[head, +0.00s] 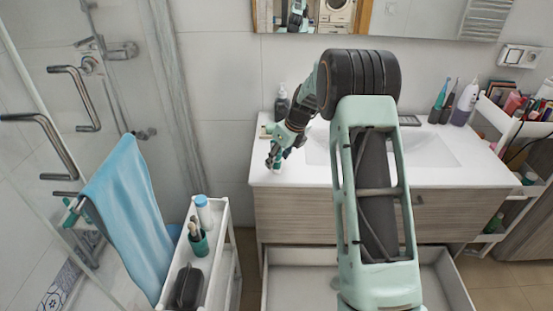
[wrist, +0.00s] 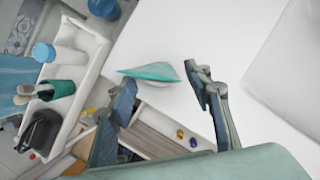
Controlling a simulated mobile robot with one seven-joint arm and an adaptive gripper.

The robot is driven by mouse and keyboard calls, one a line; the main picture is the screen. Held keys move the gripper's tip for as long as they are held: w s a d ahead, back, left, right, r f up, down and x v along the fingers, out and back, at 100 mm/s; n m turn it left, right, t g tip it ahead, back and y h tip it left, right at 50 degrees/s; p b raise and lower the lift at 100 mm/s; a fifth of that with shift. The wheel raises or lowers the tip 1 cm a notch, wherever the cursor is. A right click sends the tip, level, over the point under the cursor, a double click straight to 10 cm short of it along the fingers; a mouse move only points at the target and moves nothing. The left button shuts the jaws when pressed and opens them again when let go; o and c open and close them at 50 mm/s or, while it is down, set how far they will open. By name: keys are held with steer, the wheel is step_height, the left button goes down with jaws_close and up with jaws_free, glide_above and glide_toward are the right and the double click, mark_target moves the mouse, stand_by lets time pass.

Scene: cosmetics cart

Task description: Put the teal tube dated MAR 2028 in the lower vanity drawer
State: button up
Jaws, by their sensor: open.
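A teal and white tube (wrist: 150,72) lies on the white vanity counter in the wrist view. No date can be read on it. My gripper (wrist: 166,88) is open, with its fingers apart on either side of the near side of the tube; I cannot tell whether they touch it. In the head view my gripper (head: 274,164) is low over the counter's left front corner and largely hides what is there. The lower vanity drawer (head: 300,285) is pulled out below the counter, and its visible floor looks bare; my arm covers its middle.
A white cart (head: 224,232) stands left of the vanity with a blue-capped bottle (head: 203,212), a green cup of brushes (head: 198,240) and a black case (head: 187,288). A dark soap bottle (head: 282,104) stands behind my gripper. The counter (head: 300,178) has a basin.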

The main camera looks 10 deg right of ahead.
mark_target(276, 164)
steer(key=shift+p+x, duration=0.3)
steer(key=shift+x, duration=1.65)
steer(key=shift+s+d, duration=0.1)
steer(key=shift+d, duration=0.15)
jaws_close()
